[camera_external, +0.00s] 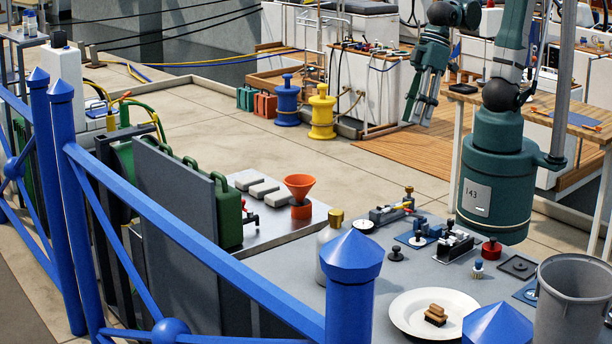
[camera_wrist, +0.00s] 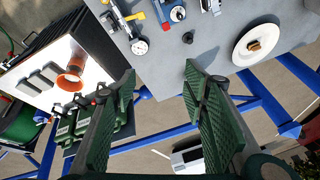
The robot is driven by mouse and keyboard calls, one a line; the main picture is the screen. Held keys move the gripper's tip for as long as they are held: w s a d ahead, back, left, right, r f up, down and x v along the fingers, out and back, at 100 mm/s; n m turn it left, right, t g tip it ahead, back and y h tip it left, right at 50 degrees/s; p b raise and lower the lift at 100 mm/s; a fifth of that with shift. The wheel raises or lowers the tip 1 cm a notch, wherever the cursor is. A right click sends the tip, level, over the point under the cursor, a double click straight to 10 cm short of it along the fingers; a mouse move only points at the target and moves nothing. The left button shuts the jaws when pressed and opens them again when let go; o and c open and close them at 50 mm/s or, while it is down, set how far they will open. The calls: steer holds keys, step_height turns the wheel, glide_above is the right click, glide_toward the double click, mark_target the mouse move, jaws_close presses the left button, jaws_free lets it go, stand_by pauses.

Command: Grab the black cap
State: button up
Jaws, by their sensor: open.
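A small black knobbed piece, which looks like the black cap (camera_external: 395,255), stands on the grey table between a blue-based fitting and the white plate. It also shows in the wrist view as a small dark piece (camera_wrist: 187,38), beyond my fingertips and near the table edge. My gripper (camera_external: 420,112) is raised well above the table with its fingers pointing down. In the wrist view my gripper (camera_wrist: 160,76) has its two green fingers spread wide, with nothing between them. The cap is apart from the fingers and unobstructed.
A white plate (camera_external: 408,320) with a brown brush sits near the cap. Metal fittings (camera_external: 455,246), a red knob (camera_external: 491,249) and a grey bucket (camera_external: 572,300) stand around it. An orange funnel (camera_external: 299,188) is at left. Blue railing (camera_external: 200,240) runs along the front.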

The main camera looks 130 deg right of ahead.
steer(key=w+a+f+m+g, duration=0.2)
steer(key=w+a+f+m, duration=0.3)
steer(key=w+f, duration=0.45)
steer(key=m+g+b, duration=0.1)
steer(key=m+g, duration=0.1)
steer(key=m, duration=0.2)
glide_above(397, 247)
steer(key=f, duration=1.2)
steer(key=shift+w+d+f, duration=0.1)
steer(key=shift+d, duration=0.2)
steer(key=shift+w+a+f+g, duration=0.2)
steer(key=shift+f+g, duration=0.1)
steer(key=shift+f, duration=0.3)
steer(key=shift+f, duration=1.3)
steer(key=shift+s, duration=0.1)
steer(key=shift+s+f+b, duration=0.15)
steer(key=shift+f+b, duration=0.2)
steer(key=shift+f, duration=2.25)
steer(key=shift+c, duration=0.4)
